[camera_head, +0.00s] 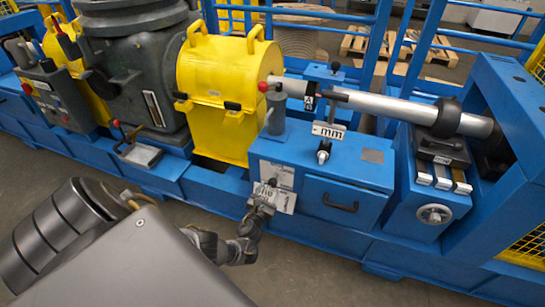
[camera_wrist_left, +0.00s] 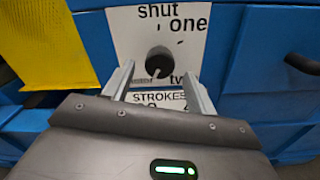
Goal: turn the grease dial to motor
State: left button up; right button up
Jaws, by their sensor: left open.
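A dial with a round black knob (camera_wrist_left: 158,62) sits on a white plate (camera_wrist_left: 122,30) in the left wrist view. The words "shut", "one" and part of "two" show around it; no "motor" label is readable. A light mark shows low on the knob. My left gripper (camera_wrist_left: 158,78) is open, with one finger low on each side of the knob; I cannot tell whether either touches it. In the head view, my left gripper (camera_head: 262,203) is at the white plate (camera_head: 280,175) on the front of the blue cabinet and hides the knob. My right gripper is not in view.
Below the dial is a second plate reading "STROKES" (camera_wrist_left: 160,98). A yellow guard (camera_head: 222,90) stands to the left. Another black knob (camera_head: 323,151) stands above, near the "mm" sign (camera_head: 329,131).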

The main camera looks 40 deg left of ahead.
pick_arm(q)
jog(key=p+v, duration=0.1)
jog(key=v, duration=0.4)
jog(key=shift+d, duration=0.1)
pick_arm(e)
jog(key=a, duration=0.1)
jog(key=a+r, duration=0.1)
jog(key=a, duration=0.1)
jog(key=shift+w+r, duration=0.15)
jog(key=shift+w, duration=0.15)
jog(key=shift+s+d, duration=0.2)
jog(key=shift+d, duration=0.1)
